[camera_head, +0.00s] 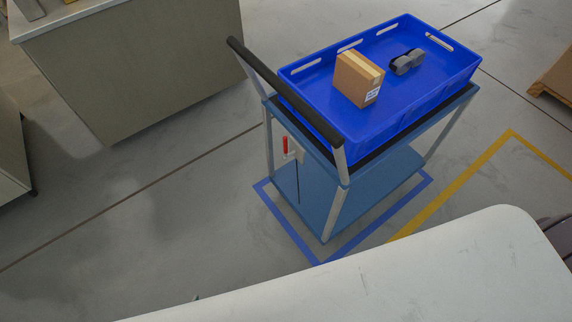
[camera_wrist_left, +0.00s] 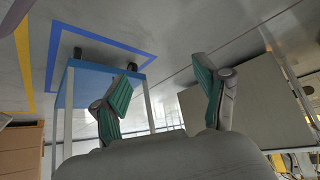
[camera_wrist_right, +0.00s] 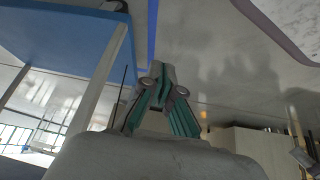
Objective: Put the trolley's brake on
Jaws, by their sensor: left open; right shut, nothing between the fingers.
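The blue trolley (camera_head: 335,205) stands on the floor with its black push handle (camera_head: 285,90) toward the left. A red brake lever (camera_head: 285,145) stands upright on a pale plate (camera_head: 292,154) at the handle end. A thin dark rod (camera_head: 298,182) runs down below the plate; a similar rod shows in the right wrist view (camera_wrist_right: 119,98). My right gripper (camera_wrist_right: 158,74) is shut and empty near a trolley leg (camera_wrist_right: 97,98). My left gripper (camera_wrist_left: 167,70) is open and empty, with the trolley (camera_wrist_left: 75,90) behind its left finger. The head view shows neither gripper; the wrist views do not show the lever.
The trolley carries a blue crate (camera_head: 405,105) with a cardboard box (camera_head: 352,91) and a grey object (camera_head: 406,62). Blue floor tape (camera_head: 292,240) outlines its spot. A grey cabinet (camera_head: 140,70) stands at upper left. Bare floor (camera_head: 150,210) lies left of the trolley.

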